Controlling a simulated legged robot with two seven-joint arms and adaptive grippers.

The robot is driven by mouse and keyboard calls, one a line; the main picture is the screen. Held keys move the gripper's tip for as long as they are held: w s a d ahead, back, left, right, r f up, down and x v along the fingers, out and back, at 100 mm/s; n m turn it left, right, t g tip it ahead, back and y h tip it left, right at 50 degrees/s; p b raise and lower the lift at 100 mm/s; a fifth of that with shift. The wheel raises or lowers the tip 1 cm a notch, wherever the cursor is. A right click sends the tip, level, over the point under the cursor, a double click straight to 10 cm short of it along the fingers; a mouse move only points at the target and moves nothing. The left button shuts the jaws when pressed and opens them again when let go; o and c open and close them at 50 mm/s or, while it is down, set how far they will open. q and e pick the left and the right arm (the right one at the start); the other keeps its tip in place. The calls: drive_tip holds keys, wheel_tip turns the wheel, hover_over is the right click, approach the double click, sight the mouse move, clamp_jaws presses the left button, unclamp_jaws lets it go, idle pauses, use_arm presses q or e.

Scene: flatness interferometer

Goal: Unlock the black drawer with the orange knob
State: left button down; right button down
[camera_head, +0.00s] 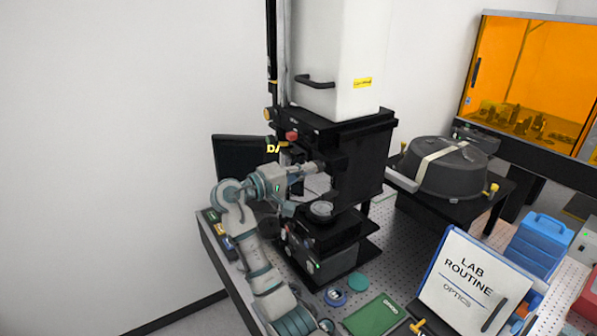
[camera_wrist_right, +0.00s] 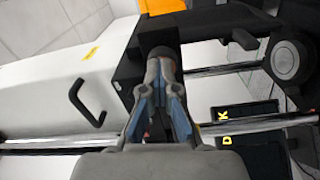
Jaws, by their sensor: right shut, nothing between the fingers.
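My right gripper (camera_head: 316,168) is shut and empty. It is beside the black upright of the tall instrument, and its fingers point toward a dark round part (camera_wrist_right: 160,52) in the wrist view. I cannot tell whether they touch it. A small orange-yellow knob (camera_head: 268,114) shows at the left edge of the black platform, above the gripper. A red knob (camera_head: 291,136) is nearer the gripper. The black lower unit (camera_head: 330,262) has a green light; I cannot tell whether it is the drawer. My left gripper is not in view.
The white housing (camera_head: 335,60) stands above the gripper, and a black monitor (camera_head: 236,158) is behind my arm. A round disc (camera_head: 321,208) sits on the stage below. A dark lidded case (camera_head: 446,172) and a LAB ROUTINE board (camera_head: 470,282) are at right.

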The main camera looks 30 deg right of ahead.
drive_tip(key=shift+d, duration=0.3)
drive_tip(key=c, duration=0.8)
unclamp_jaws()
drive_tip(key=shift+d+f, duration=0.1)
drive_tip(key=shift+d, duration=0.05)
drive_tip(key=shift+o, duration=0.2)
drive_tip(key=shift+w+a, duration=0.15)
drive_tip(key=shift+a, duration=0.05)
drive_tip(key=shift+d+f, duration=0.1)
drive_tip(key=a, duration=1.1)
drive_tip(key=shift+s+a, duration=0.35)
drive_tip(key=shift+s, duration=0.05)
